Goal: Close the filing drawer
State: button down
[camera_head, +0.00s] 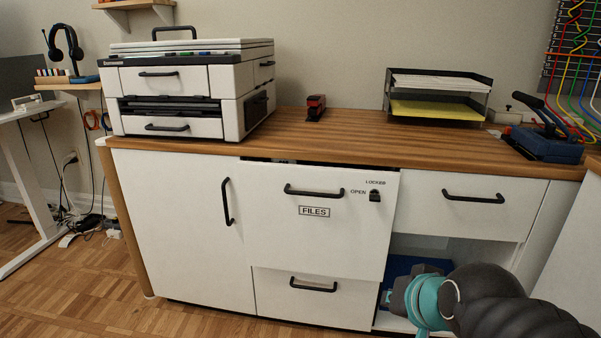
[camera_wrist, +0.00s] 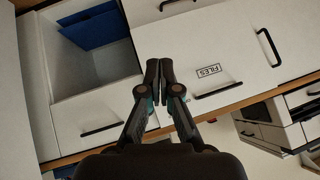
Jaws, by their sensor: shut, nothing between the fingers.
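The filing drawer (camera_head: 318,240) is a white front with a black bar handle (camera_head: 314,190), a "FILES" label and a locker latch marked open (camera_head: 375,196). It stands slightly out from the cabinet, with a dark gap along its top under the countertop. In the wrist view the drawer front (camera_wrist: 228,62) appears turned upside down, right of my fingers. My gripper (camera_wrist: 159,68) is shut and empty, its two fingertips together in front of the cabinet. In the head view my arm reaches in at lower right, and the fingertips cannot be made out.
A lower drawer (camera_head: 275,302) sits under the filing drawer. A cupboard door (camera_head: 170,220) is to the left. A right drawer (camera_head: 500,210) is above an open shelf holding something blue (camera_wrist: 90,25).

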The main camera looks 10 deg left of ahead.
jog(key=w+a+r+m+t+y+p, duration=0.1)
jog(key=w+a+r+m+t, duration=0.25)
jog(key=w+a, duration=0.4)
jog(key=w+a+r+m+t+y+p, duration=0.1)
jog(key=w+a+r+m+t+p, duration=0.2)
jog(key=w+a, duration=0.4)
jog(key=m+t+h+p, duration=0.25)
jog(key=m+h, duration=0.25)
jog(key=m, duration=0.5)
send_near(294, 174)
jog(key=shift+t, duration=0.4)
jog(key=w, duration=0.7)
jog(key=shift+f+p, duration=0.3)
jog(key=shift+f, duration=0.05)
jog(key=shift+w, duration=0.1)
